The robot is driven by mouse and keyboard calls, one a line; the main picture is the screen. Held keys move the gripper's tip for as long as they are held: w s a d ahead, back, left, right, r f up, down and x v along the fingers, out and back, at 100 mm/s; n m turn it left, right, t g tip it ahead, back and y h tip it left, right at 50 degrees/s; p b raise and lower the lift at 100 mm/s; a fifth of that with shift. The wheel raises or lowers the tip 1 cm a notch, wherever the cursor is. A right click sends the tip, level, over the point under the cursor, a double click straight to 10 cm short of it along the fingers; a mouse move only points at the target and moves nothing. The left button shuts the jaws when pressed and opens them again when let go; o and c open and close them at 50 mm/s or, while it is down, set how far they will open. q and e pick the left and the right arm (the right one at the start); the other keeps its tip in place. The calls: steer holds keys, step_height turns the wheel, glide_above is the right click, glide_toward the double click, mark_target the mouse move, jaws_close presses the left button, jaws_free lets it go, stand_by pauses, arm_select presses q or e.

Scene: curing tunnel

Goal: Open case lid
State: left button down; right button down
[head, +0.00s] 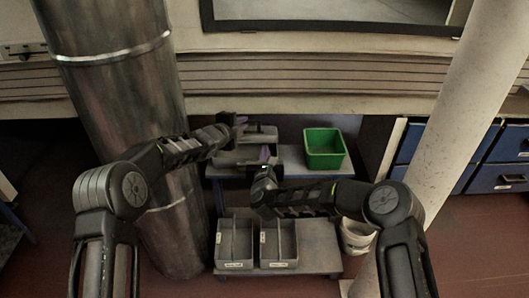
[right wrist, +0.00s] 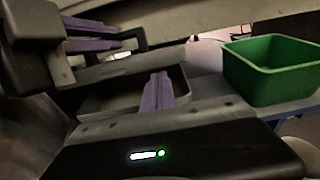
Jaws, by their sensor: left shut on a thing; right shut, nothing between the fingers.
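The grey case (head: 230,158) sits on the small table, and its open interior shows. In the right wrist view its tray-like base (right wrist: 95,101) lies behind my right fingers. The lid (head: 262,132) stands raised at the far side of the base. My left gripper (head: 240,122) is at the lid's left end, shut on what looks like the lid's dark handle; its purple fingers show in the right wrist view (right wrist: 92,35). The exact contact is hard to see. My right gripper (head: 265,155) is shut and empty, its purple fingers (right wrist: 156,92) over the case's near side.
A green bin (head: 325,148) stands on the table (head: 298,162) right of the case. Two grey bins (head: 235,243) (head: 279,243) sit on the lower shelf. A white bucket (head: 357,237) stands at the right. A metal pipe (head: 125,85) and a pale column (head: 465,90) flank the area.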

arm_select(q)
steer(key=shift+r, duration=0.1)
arm_select(e)
steer(key=shift+w+r, duration=0.3)
steer(key=shift+r, duration=0.65)
arm_select(q)
steer(key=shift+f, duration=0.2)
steer(key=c, duration=1.5)
jaws_free()
steer(key=shift+s, duration=0.1)
arm_select(e)
steer(key=shift+r, duration=0.1)
arm_select(q)
step_height(320, 180, up, 10)
steer(key=shift+r, duration=0.15)
arm_select(e)
steer(key=shift+f, duration=0.2)
arm_select(q)
steer(key=shift+d, duration=0.1)
